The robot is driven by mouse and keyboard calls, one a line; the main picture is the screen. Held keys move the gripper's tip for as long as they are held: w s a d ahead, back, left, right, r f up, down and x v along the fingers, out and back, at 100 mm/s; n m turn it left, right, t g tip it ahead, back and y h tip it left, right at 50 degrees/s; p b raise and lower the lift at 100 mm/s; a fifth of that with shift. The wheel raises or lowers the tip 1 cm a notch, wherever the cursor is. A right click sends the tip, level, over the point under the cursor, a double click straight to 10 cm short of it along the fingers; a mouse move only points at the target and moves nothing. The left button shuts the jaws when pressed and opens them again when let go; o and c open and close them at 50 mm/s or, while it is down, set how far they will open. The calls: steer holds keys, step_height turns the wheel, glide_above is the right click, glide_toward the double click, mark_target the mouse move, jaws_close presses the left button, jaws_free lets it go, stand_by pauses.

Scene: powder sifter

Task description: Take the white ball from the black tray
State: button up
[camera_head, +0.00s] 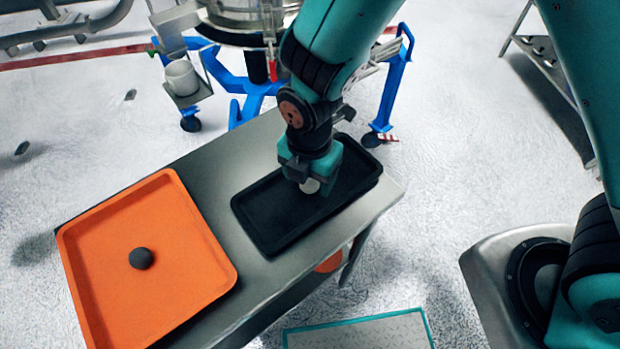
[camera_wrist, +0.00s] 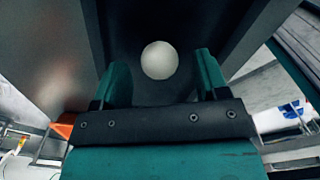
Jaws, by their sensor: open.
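The white ball (camera_head: 310,186) lies in the black tray (camera_head: 262,228), partly hidden by my gripper in the head view. In the wrist view the white ball (camera_wrist: 159,60) shows whole, just beyond and between the two fingers. My gripper (camera_head: 309,175) points down over the black tray; in the wrist view its fingers (camera_wrist: 160,78) are apart, one on each side of the ball's line, with nothing held. Whether a finger touches the ball cannot be told. The black tray (camera_wrist: 125,25) also fills the middle of the wrist view.
An orange tray (camera_head: 190,255) with a dark ball (camera_head: 141,258) sits to the left on the same metal table (camera_head: 215,185). Bare table lies between the trays.

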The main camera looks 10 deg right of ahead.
steer(key=shift+f, duration=0.7)
steer(key=c, duration=1)
steer(key=shift+r, duration=0.1)
